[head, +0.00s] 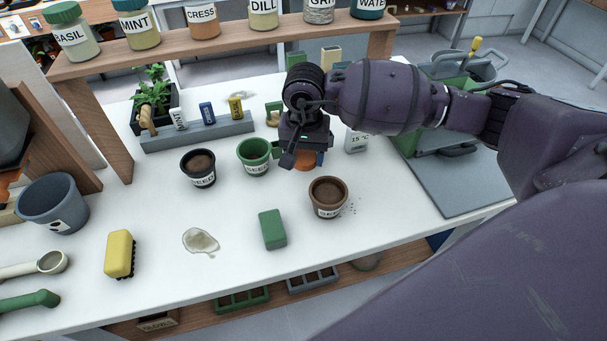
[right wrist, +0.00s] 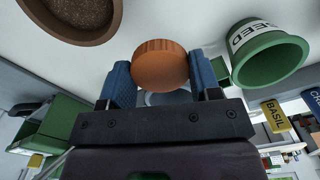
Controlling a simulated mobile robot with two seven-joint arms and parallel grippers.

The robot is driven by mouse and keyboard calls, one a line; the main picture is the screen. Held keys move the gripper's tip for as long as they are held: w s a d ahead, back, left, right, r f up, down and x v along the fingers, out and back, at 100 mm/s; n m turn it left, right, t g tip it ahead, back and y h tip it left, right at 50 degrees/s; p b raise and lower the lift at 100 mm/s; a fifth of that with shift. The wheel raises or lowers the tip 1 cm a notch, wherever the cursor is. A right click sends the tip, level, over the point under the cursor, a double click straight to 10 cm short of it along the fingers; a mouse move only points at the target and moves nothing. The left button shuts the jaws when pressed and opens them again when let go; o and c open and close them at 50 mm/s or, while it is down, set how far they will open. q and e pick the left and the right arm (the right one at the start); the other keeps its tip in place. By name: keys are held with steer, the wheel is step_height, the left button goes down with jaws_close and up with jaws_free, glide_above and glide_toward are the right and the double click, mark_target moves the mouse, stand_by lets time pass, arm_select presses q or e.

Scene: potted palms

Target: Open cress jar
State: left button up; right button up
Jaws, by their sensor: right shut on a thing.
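The cress jar (head: 201,20) stands on the wooden shelf at the back, with its label facing me and orange-brown contents. Its top is cut off by the head view's upper edge, so I cannot see its mouth. My right gripper (head: 303,157) is low over the white table, well in front of the shelf. It is shut on an orange ridged lid (right wrist: 160,65), which sits between the blue fingertips in the right wrist view. The lid also shows under the gripper in the head view (head: 306,163). My left gripper is not in view.
Other labelled jars line the shelf (head: 160,55). A green pot (head: 254,158) and black pot (head: 199,170) stand left of the gripper; a brown pot (head: 328,199) stands in front.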

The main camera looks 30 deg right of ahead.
mark_target(304, 183)
step_height(304, 183, down, 2)
steer(key=shift+f, duration=0.95)
step_height(304, 183, down, 3)
steer(key=shift+f+b, duration=0.15)
steer(key=shift+b, duration=0.2)
steer(key=shift+f, duration=0.2)
steer(key=o, duration=1)
